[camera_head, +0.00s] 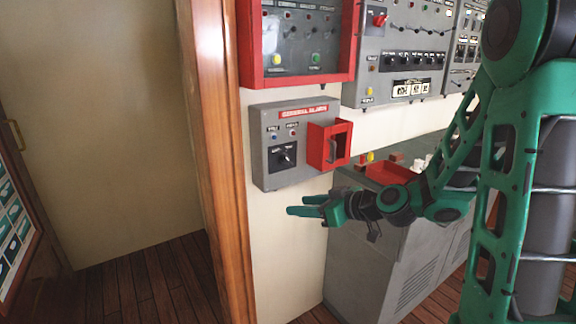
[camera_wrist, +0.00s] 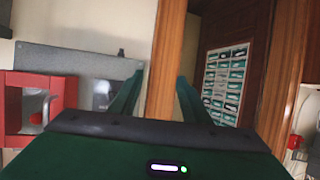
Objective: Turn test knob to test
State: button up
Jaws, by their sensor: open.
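The test knob (camera_head: 287,157) is a small black knob on a dark plate, low on the front of the grey general alarm box (camera_head: 262,147). The lettering by the knob is too small to read. My gripper (camera_head: 298,205) is open and empty, below the knob and apart from the box, with its fingers pointing left. In the wrist view, my gripper's fingers (camera_wrist: 157,97) stand apart with a wooden post behind them. The grey box (camera_wrist: 75,62) is left of them there, and a small dark stub (camera_wrist: 122,53) at its edge may be the knob.
A red guard with a handle (camera_head: 322,147) juts from the box's right side. A red-framed panel (camera_head: 245,45) hangs just above. A grey cabinet (camera_head: 365,255) with a red tray (camera_head: 390,170) stands beneath my forearm. A wooden door post (camera_head: 215,130) is left of the box.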

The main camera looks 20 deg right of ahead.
aim_at(290, 162)
jog(key=w+d+r+m+t+h, duration=0.2)
jog(key=w+d+r+m+t, duration=0.1)
jog(key=w+d+r+t, duration=0.25)
jog(key=shift+t, duration=0.25)
jog(key=shift+a+f+x, duration=0.1)
jog(key=shift+a+x, duration=0.05)
jog(key=shift+x, duration=2)
jog(key=shift+a+f+x, duration=0.1)
jog(key=shift+a+x, duration=0.05)
jog(key=shift+x, duration=1.95)
jog(key=shift+a+f+x, duration=0.1)
jog(key=shift+a+x, duration=0.05)
jog(key=shift+x, duration=2)
jog(key=shift+s, duration=0.15)
jog(key=shift+c, duration=0.4)
